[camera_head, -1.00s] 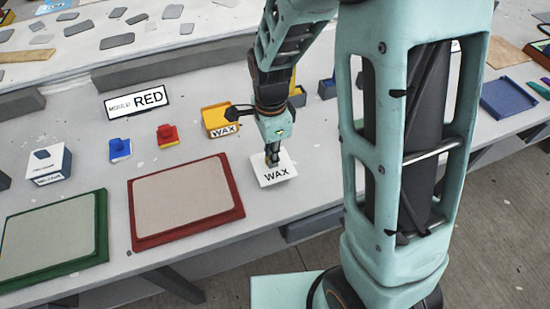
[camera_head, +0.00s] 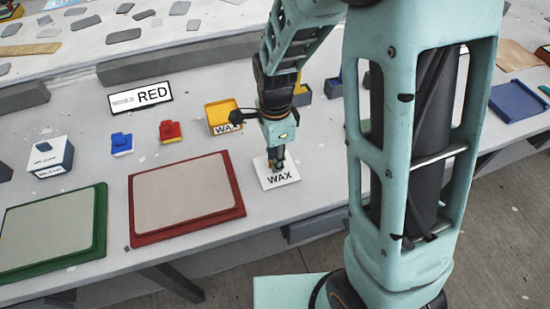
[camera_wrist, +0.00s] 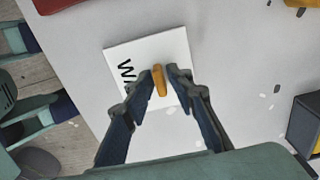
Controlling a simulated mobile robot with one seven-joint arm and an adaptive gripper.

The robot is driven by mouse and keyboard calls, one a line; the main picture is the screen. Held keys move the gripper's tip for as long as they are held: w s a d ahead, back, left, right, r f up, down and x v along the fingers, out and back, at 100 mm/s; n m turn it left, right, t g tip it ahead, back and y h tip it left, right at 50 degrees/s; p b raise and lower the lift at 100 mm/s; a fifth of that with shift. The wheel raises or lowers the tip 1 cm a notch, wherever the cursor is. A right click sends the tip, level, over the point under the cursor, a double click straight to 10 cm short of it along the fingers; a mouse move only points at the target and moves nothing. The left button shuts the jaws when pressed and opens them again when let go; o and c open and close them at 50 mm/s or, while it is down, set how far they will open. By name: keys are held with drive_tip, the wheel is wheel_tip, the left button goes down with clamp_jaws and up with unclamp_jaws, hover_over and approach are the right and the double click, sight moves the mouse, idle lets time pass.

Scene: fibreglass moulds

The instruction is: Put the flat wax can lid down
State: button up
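The wax can lid (camera_head: 268,178) is a flat white square plate marked WAX, with an orange knob. It lies level at the bench top, right of the red-framed panel; I cannot tell whether it touches the bench. My gripper (camera_head: 277,166) points down over it. In the wrist view the lid (camera_wrist: 130,62) sits below my gripper (camera_wrist: 161,76), whose fingers close on both sides of the orange knob (camera_wrist: 159,82). The yellow wax can (camera_head: 222,112), labelled WAX, stands behind and left of the lid with its top open.
A red-framed panel (camera_head: 238,212) and a green-framed panel (camera_head: 99,235) lie to the left. The bench's front edge runs close before the lid.

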wheel_tip(320, 180, up, 12)
drive_tip(key=p, duration=0.1)
drive_tip(key=shift+r+p, duration=0.2)
drive_tip(key=shift+p, duration=0.1)
idle(0.4)
